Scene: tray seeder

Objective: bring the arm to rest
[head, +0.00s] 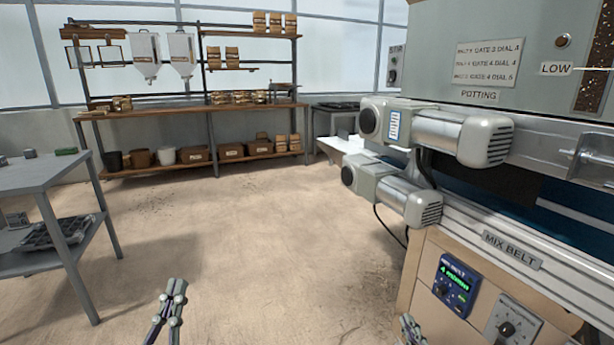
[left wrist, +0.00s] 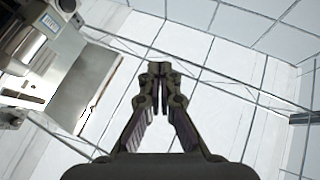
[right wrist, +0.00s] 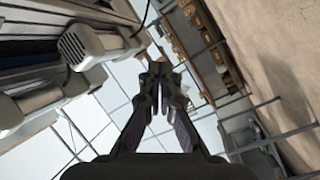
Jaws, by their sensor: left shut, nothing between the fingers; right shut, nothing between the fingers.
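My left gripper (head: 173,296) shows at the bottom of the head view, left of the middle, pointing up over the bare floor. Its fingers are shut with nothing between them, and they also show in the left wrist view (left wrist: 160,72). My right gripper (head: 407,322) shows only by its tip at the bottom edge of the head view, beside the machine's front panel. In the right wrist view (right wrist: 160,72) its fingers are shut and empty. Most of both arms is out of view.
The mix belt machine (head: 510,250) fills the right side, with two motors (head: 465,135) jutting out and a control box (head: 454,284) low on its front. A grey table (head: 40,175) stands at left. A wooden bench (head: 190,112) runs along the back. The floor (head: 240,225) between is clear.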

